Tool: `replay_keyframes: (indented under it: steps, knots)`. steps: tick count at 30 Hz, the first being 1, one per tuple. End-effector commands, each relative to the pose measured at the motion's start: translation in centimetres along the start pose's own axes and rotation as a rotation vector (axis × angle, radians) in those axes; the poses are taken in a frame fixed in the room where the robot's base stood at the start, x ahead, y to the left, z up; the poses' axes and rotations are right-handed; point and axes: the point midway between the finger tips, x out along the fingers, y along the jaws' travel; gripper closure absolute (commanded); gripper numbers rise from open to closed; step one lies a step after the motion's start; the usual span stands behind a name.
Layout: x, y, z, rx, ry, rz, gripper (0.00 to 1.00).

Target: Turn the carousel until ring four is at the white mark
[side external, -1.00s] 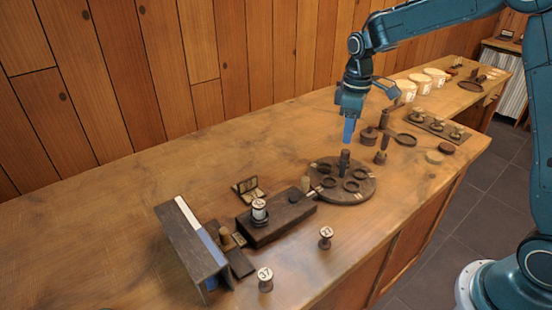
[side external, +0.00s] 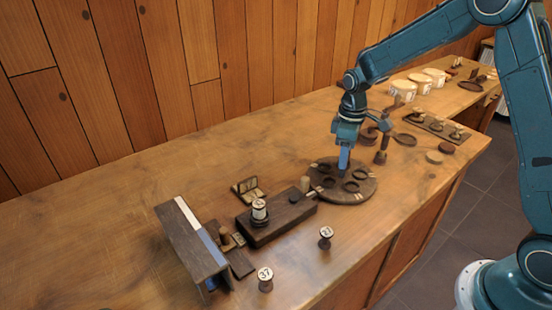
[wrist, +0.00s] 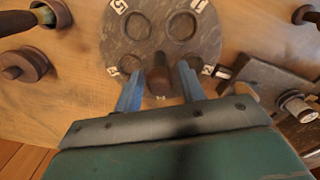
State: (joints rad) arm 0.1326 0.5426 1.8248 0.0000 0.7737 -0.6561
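My gripper (side external: 344,174) is down at the carousel, pointing straight down. In the wrist view its two blue fingers (wrist: 159,80) stand on either side of the post, with a gap on each side. A pale mark (side external: 312,192) lies between the dark block and the carousel's left edge. Which ring is number four I cannot tell.
A dark block (side external: 280,226) left of the carousel carries a numbered spool (side external: 259,210). Two spools (side external: 326,238) (side external: 265,279) stand in front. A dark upright stand (side external: 190,245) is farther left. Dark turned pieces (side external: 381,157) stand close behind the carousel on the right.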

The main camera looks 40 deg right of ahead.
Motion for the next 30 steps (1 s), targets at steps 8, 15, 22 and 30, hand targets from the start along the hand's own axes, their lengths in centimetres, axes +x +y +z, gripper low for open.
replay_keyframes:
  steps: [8, 15, 22, 30]
  knots:
    - [0.03, -0.01, 0.01, 0.0, 0.0, 0.0, 0.68]
    - [0.02, -0.01, 0.01, -0.001, 0.0, 0.0, 0.93]
    - [0.01, -0.01, 0.01, -0.069, 0.0, 0.0, 0.93]
    - [0.0, -0.01, 0.01, -0.276, 0.0, 0.0, 0.93]
